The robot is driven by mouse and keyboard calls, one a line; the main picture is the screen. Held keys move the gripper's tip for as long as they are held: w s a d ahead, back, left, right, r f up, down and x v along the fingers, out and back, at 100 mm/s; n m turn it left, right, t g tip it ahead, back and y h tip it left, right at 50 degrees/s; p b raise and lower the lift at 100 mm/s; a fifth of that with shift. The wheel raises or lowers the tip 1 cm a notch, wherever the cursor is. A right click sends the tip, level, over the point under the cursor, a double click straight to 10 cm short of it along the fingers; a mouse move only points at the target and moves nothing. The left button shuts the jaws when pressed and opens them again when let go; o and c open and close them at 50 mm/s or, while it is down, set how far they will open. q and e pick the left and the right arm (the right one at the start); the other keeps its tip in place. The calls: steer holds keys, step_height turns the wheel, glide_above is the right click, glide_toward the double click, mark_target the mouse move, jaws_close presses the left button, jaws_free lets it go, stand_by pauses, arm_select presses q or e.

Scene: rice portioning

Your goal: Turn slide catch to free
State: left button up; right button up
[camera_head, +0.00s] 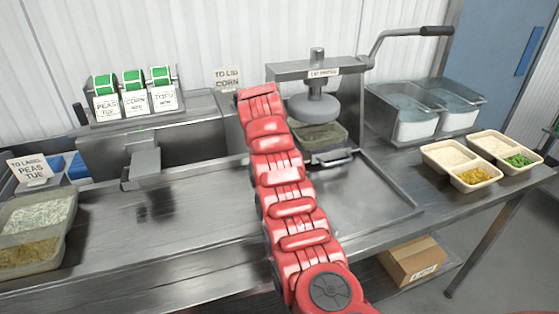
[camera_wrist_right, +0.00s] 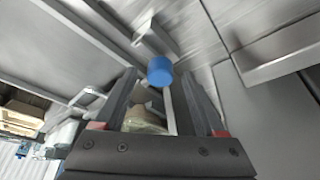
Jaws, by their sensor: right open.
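A blue round knob (camera_wrist_right: 160,70) sits on a thin pale metal stem in the right wrist view. It looks like the slide catch, but its label or setting cannot be read. My right gripper (camera_wrist_right: 162,80) is open, with its two dark fingers either side of the knob and stem; contact is not visible. In the head view a red arm of mine reaches up to the metal lid press (camera_head: 317,106); its gripper and the catch are hidden there. My left gripper is not in view.
A tray (camera_head: 319,137) sits under the press. Metal tubs (camera_head: 415,124) and filled portion trays (camera_head: 458,152) stand to the right. Label rolls (camera_head: 133,77) stand at the back left, and a filled container (camera_head: 68,234) at the front left.

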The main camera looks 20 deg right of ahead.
steer(key=p+v, duration=0.1)
steer(key=v, duration=1.5)
steer(key=shift+a+r+p, duration=0.2)
steer(key=shift+r+p, duration=0.15)
steer(key=shift+p, duration=0.05)
steer(key=shift+s, duration=0.1)
